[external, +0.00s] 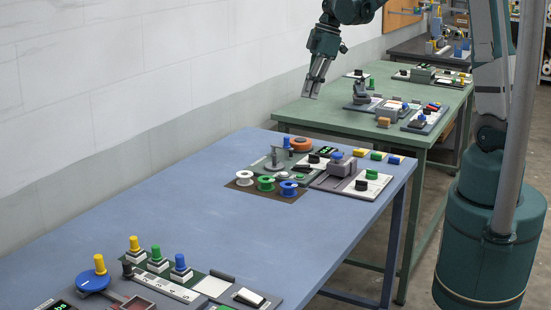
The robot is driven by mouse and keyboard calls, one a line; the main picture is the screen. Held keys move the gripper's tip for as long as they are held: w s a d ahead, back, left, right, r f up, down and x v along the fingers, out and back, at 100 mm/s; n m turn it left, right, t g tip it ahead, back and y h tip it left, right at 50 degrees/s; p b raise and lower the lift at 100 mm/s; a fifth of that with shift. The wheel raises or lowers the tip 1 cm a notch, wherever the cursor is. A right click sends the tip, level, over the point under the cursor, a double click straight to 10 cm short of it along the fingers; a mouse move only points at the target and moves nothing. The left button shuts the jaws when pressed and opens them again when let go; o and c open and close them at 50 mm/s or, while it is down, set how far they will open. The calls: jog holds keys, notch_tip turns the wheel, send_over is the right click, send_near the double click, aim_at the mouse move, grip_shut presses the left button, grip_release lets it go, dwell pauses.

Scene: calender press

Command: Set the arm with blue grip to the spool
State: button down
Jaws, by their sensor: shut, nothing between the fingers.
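Several blue parts are in view, and I cannot tell for sure which is the grip of the arm. One blue knob (286,142) stands at the back of the far panel, beside an orange disc. Another blue knob (337,154) is on a grey block. A blue cylinder (180,262) stands on a near panel. White (244,178), green (265,183) and blue (288,188) spools stand on a brown mat. Any spool mark is too small to read.
The near panels carry a yellow cylinder (134,243), a green cylinder (156,253) and a blue round dial (93,281) with a yellow knob. A green table (390,130) with more devices stands behind. The middle of the blue table is clear.

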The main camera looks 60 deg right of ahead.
jog(key=w+d+f+n+y+p, duration=0.1)
jog(key=w+d+f+n, duration=0.2)
jog(key=d+f, duration=0.4)
jog(key=shift+w+d+f+n+g+y, duration=0.35)
jog(key=shift+w+d+g, duration=0.1)
jog(key=shift+d, duration=0.8)
jog(key=shift+f, duration=0.1)
jog(key=x, duration=0.9)
jog(key=shift+a+f+p, duration=0.15)
jog(key=shift+f+p, duration=0.15)
jog(key=shift+f, duration=0.1)
jog(key=shift+w+a, duration=0.2)
jog(key=shift+a, duration=0.35)
jog(key=shift+w+a, duration=0.2)
jog(key=shift+a, duration=0.3)
jog(key=shift+w+a, duration=0.2)
jog(key=shift+a, duration=0.65)
